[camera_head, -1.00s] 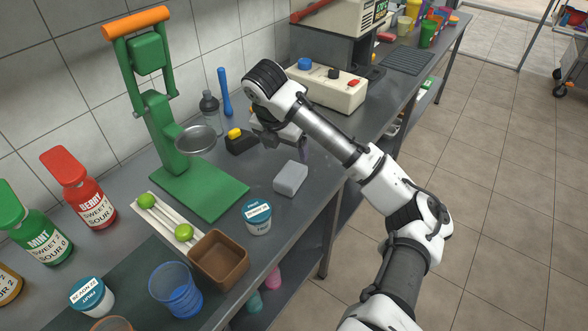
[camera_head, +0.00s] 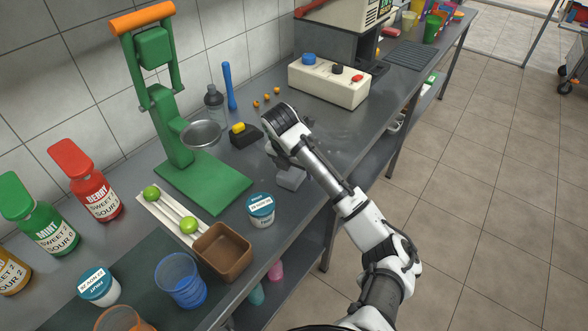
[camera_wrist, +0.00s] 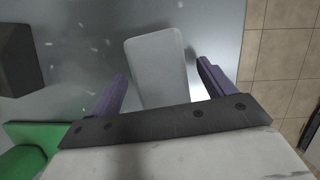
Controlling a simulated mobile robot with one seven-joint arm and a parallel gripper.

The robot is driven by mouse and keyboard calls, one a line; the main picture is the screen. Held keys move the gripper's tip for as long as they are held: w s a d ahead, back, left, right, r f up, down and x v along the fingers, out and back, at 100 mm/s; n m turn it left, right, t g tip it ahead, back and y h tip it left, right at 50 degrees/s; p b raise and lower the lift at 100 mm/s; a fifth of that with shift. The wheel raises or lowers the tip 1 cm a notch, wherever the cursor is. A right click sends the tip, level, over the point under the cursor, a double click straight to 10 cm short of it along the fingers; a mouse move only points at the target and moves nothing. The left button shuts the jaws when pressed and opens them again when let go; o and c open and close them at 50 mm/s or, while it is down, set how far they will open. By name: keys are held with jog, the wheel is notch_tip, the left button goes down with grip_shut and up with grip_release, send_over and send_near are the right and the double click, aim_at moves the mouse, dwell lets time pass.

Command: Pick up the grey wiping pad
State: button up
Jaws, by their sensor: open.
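The grey wiping pad (camera_head: 291,179) lies on the steel counter, right of the green press base. In the head view my gripper (camera_head: 285,160) is just above it and hides part of it. In the wrist view the pad (camera_wrist: 158,66) shows as a pale rounded block extending ahead from between the two purple fingers. My gripper (camera_wrist: 160,90) is open, with one finger on each side of the pad and a visible gap at each side. I cannot tell how far above the counter the fingertips are.
The green press (camera_head: 190,160) stands left of the pad. A black block with a yellow top (camera_head: 245,136) sits behind it, and a lidded tub (camera_head: 260,209) in front. The cream control box (camera_head: 328,82) is farther back. The counter's front edge is close on the right.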

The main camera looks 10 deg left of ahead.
jog(key=shift+w+f, duration=0.1)
jog(key=shift+f, duration=0.4)
jog(key=shift+f, duration=0.2)
dwell(0.4)
jog(key=c, duration=1.1)
jog(key=shift+o, duration=0.2)
jog(key=shift+r, duration=0.1)
